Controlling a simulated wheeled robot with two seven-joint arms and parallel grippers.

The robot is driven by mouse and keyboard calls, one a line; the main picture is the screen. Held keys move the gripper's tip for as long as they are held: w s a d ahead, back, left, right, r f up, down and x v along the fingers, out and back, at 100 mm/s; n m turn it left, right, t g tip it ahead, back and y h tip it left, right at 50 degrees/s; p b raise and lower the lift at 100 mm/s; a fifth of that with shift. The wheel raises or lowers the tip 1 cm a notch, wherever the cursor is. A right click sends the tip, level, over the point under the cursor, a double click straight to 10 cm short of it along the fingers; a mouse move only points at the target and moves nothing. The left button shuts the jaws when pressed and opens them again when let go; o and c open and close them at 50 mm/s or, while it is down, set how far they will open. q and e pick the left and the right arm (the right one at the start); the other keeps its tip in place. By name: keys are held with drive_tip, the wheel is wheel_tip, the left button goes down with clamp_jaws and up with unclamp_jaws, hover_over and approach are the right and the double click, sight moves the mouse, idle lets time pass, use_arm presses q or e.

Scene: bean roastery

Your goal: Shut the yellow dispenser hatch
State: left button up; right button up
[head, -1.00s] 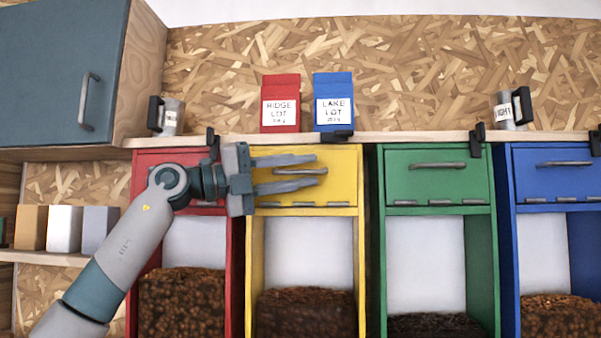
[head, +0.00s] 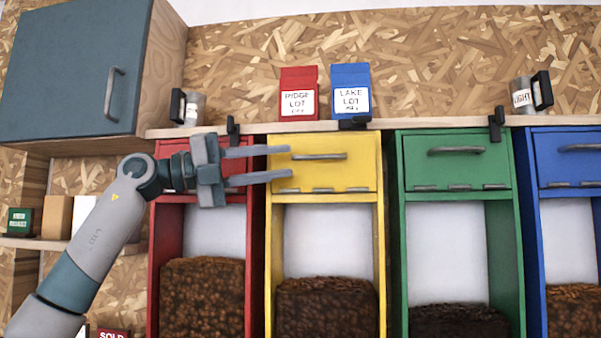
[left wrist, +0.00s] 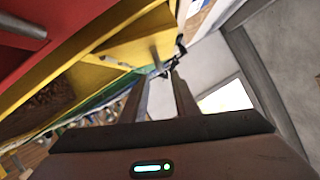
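The yellow dispenser hatch (head: 350,174) is the top panel of the yellow dispenser (head: 381,240), with a grey bar handle (head: 318,156) and hinges along its lower edge. In the head view it looks upright and level with its frame, like the green and blue hatches. My left gripper (head: 291,162) is open and empty, its fingertips in front of the hatch's left edge, left of the handle. Contact cannot be told. The left wrist view shows the two fingers (left wrist: 158,95) apart, with yellow panels (left wrist: 140,48) beside them. My right gripper is out of view.
The red dispenser (head: 158,240) is behind my left gripper; green (head: 455,160) and blue (head: 570,172) ones stand to the right.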

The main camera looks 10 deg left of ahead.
use_arm(q)
drive_tip(key=b+v, duration=0.2)
drive_tip(key=v, duration=0.6)
drive_tip(key=shift+a+b, duration=0.25)
drive_tip(key=shift+b, duration=0.1)
drive_tip(key=shift+c, duration=0.7)
